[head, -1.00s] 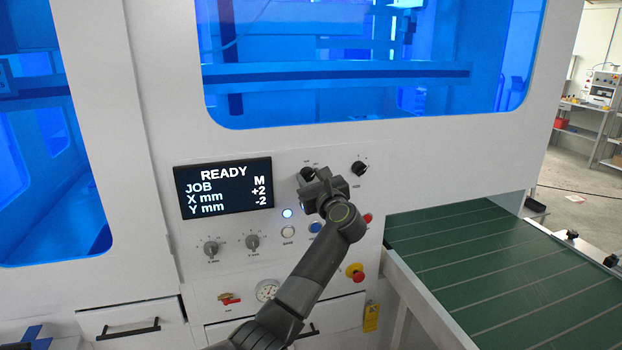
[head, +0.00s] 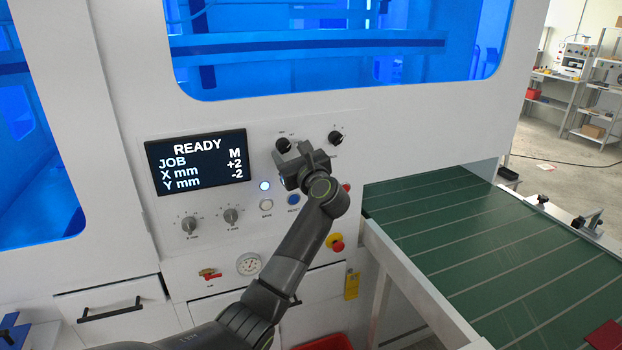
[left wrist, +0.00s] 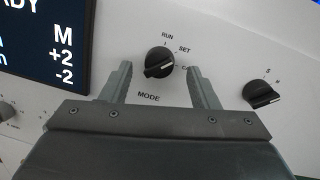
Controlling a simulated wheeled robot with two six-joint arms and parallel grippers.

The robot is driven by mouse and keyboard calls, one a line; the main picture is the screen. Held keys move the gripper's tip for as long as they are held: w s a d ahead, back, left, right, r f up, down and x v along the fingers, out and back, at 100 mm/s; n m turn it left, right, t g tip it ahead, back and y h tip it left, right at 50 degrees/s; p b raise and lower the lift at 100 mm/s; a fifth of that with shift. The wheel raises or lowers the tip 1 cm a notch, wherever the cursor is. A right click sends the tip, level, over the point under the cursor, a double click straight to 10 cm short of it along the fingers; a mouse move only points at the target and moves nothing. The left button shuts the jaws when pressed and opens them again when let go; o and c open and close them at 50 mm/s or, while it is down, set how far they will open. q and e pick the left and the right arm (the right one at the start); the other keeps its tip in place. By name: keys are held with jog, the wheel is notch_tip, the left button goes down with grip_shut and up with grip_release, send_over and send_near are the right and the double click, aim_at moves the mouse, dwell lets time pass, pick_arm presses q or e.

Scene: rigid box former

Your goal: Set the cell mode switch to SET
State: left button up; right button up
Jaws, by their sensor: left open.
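In the head view the switch (head: 283,145) is on the white panel, right of the display. My left gripper (head: 294,155) is just in front of and below it. In the left wrist view its open fingers (left wrist: 158,84) stand on either side of the knob, apart from it. My right gripper is not in view.
A second black knob (head: 335,137) is to the right. The display (head: 197,162) reads READY, JOB M, X +2, Y -2. Grey knobs (head: 231,216), push buttons (head: 266,205) and a red emergency stop (head: 336,243) are lower down. A green conveyor (head: 470,230) extends at right.

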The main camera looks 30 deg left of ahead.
pick_arm(q)
jog(key=b+v, duration=0.5)
jog(key=v, duration=1)
jog(key=shift+s, duration=0.1)
